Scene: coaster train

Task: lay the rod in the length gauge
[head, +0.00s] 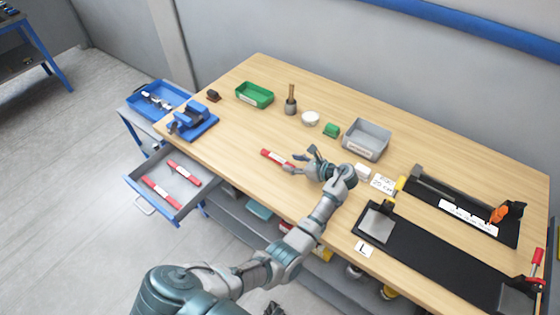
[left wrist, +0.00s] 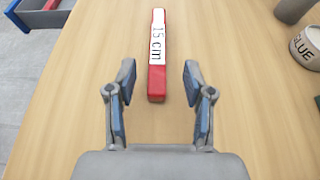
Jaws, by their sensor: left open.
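A red rod (head: 277,158) with a white label lies on the wooden table. In the left wrist view the rod (left wrist: 157,50) reads "15 cm" and points away from me, its near end just ahead of and between the fingertips. My left gripper (head: 299,160) is open and empty, its fingers apart on either side of the rod's line, not touching it. A black fixture with a white strip and an orange part (head: 468,208) stands at the table's right; it looks like the length gauge, but I cannot tell for sure. My right gripper is not in view.
A black plate (head: 430,253) with a grey block and red-handled clamp lies at the front right. A grey bin (head: 366,139), green tray (head: 254,95) and blue vise (head: 193,123) stand on the table. An open drawer (head: 150,205) holds two red rods.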

